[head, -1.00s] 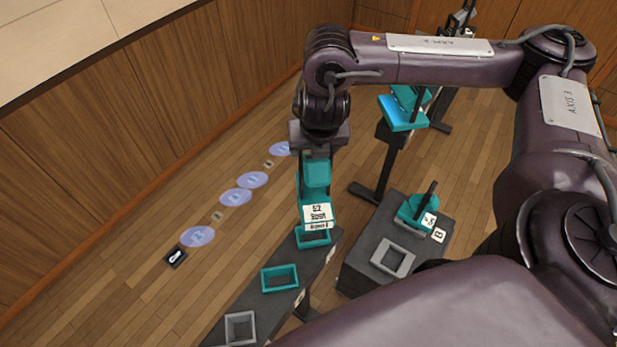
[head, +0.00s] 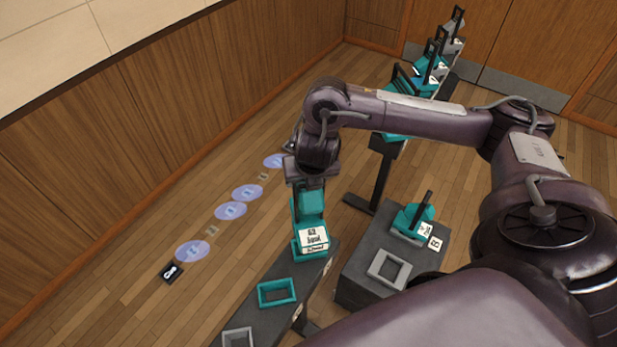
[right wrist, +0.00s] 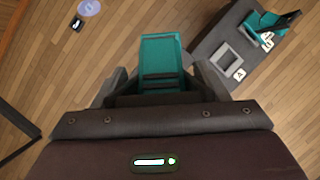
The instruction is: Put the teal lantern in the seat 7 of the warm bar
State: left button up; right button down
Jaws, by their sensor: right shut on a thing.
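The teal lantern (head: 309,207), with a white label on its face, hangs upright below my right gripper (head: 311,182), which is shut on its top. In the head view its base covers the far teal seat of the dark bar (head: 262,318); I cannot tell whether it rests in the seat or is just above it. An empty teal seat (head: 277,293) and a grey seat (head: 238,338) lie nearer on the bar. The right wrist view shows the lantern (right wrist: 163,55) between the fingers of my right gripper (right wrist: 166,82). My left gripper is not in view.
A dark box (head: 352,274) right of the bar bears an empty grey seat (head: 389,268) and another teal lantern (head: 412,222) by a B label. A stand behind carries several lanterns (head: 428,75). Pale blue floor discs (head: 192,251) lie left; the floor there is mostly clear.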

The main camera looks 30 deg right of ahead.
jog(key=shift+s+f, duration=0.1)
jog(key=shift+f, duration=0.85)
jog(key=shift+w+a+f, duration=0.2)
jog(key=shift+a+f, duration=0.05)
jog(key=shift+f, duration=0.4)
jog(key=shift+s+d+f, duration=0.15)
jog(key=shift+d+f, duration=0.05)
jog(key=shift+f, duration=0.45)
notch_tip(320, 180, down, 4)
jog(key=shift+d+b, duration=0.15)
jog(key=shift+b, duration=1.05)
jog(key=shift+f, duration=0.35)
notch_tip(320, 180, down, 3)
jog(key=b, duration=0.2)
jog(key=shift+b, duration=0.35)
jog(key=shift+f, duration=0.5)
jog(key=shift+c, duration=1.2)
grip_release()
jog(key=shift+s, duration=0.1)
